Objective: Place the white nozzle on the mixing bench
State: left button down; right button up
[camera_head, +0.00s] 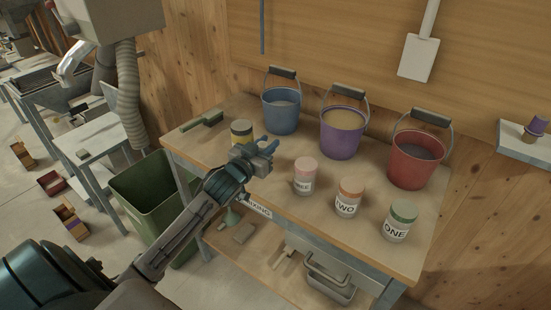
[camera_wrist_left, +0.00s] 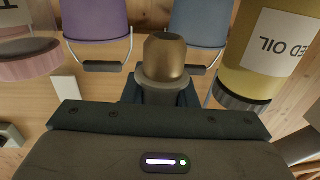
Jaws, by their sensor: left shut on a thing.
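My left gripper (camera_head: 266,147) is over the left part of the mixing bench (camera_head: 412,256), between the yellow-and-dark jar and the pink-lidded jar. It is shut on a small nozzle (camera_wrist_left: 165,62) with a rounded brass-coloured end and a grey collar. In the left wrist view the nozzle stands out between the dark fingers. I see no clear white on it; its lower part is hidden by the gripper. I cannot tell whether it touches the bench. My right gripper is not in view.
On the bench stand blue (camera_head: 281,112), purple (camera_head: 342,134) and red (camera_head: 415,160) buckets, an oil jar (camera_wrist_left: 265,55), and jars with pink (camera_head: 304,177), orange (camera_head: 350,198) and green (camera_head: 400,221) lids. A brush (camera_head: 202,121) lies at the left. A purple-topped nozzle (camera_head: 535,128) is on a wall shelf.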

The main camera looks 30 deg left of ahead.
pick_arm(q)
notch_tip(320, 180, down, 6)
jog(key=shift+r, duration=0.25)
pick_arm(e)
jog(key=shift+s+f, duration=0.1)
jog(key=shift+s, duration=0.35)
pick_arm(q)
jog(key=shift+f, duration=0.2)
jog(key=c, duration=1.2)
grip_release()
jog(key=shift+o, duration=0.2)
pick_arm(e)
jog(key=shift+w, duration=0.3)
pick_arm(q)
jog(key=shift+r, duration=0.1)
